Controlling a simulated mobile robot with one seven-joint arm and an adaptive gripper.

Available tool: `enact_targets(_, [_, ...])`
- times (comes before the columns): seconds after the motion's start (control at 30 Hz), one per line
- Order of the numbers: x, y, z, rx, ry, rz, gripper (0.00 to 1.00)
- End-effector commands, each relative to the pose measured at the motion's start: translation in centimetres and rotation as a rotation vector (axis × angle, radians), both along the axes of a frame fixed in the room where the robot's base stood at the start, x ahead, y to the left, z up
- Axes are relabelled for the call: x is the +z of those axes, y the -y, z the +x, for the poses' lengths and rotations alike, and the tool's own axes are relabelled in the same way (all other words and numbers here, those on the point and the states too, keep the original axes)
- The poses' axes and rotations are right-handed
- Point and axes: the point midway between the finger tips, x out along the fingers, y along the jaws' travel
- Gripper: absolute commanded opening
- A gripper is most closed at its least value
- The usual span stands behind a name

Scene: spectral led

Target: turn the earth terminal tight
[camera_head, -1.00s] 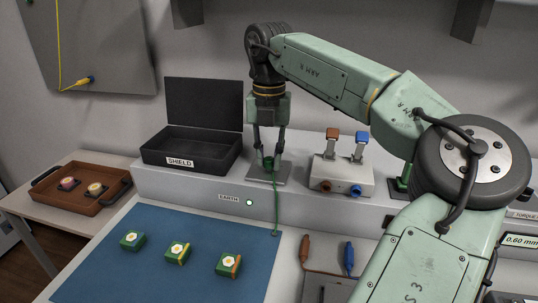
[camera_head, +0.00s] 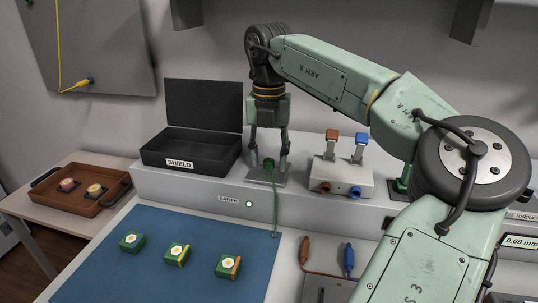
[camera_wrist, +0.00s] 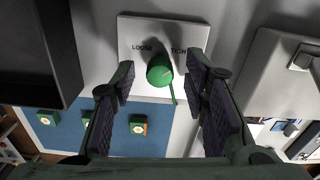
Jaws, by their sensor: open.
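The earth terminal is a green round knob (camera_head: 269,164) on a grey plate on the raised bench ledge, with a green wire running down from it to the blue mat. In the wrist view the knob (camera_wrist: 159,71) sits on the plate (camera_wrist: 135,28), which bears partly hidden lettering, "LOOSE" at left and "TIGHT" at right. My gripper (camera_head: 270,152) points down at the knob from above. Its fingers are spread, one each side of the knob, with gaps visible in the wrist view (camera_wrist: 160,100). It holds nothing.
An open black SHIELD box (camera_head: 190,148) stands close on the left. A white block with brown and blue levers (camera_head: 345,177) stands close on the right. A green lamp (camera_head: 249,204) glows by the EARTH label. Several green modules lie on the blue mat (camera_head: 100,262).

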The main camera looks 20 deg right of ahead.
Motion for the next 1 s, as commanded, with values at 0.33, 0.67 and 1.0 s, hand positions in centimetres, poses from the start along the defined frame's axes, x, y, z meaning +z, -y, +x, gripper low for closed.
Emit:
enact_targets(0.33, [3.6, 0.0, 0.1, -0.001, 0.004, -0.002, 0.41])
enact_targets(0.67, [7.4, 0.0, 0.0, 0.000, 0.001, 0.000, 0.41])
enact_targets(1.0, [7.5, 0.0, 0.0, 0.000, 0.000, 0.000, 0.41])
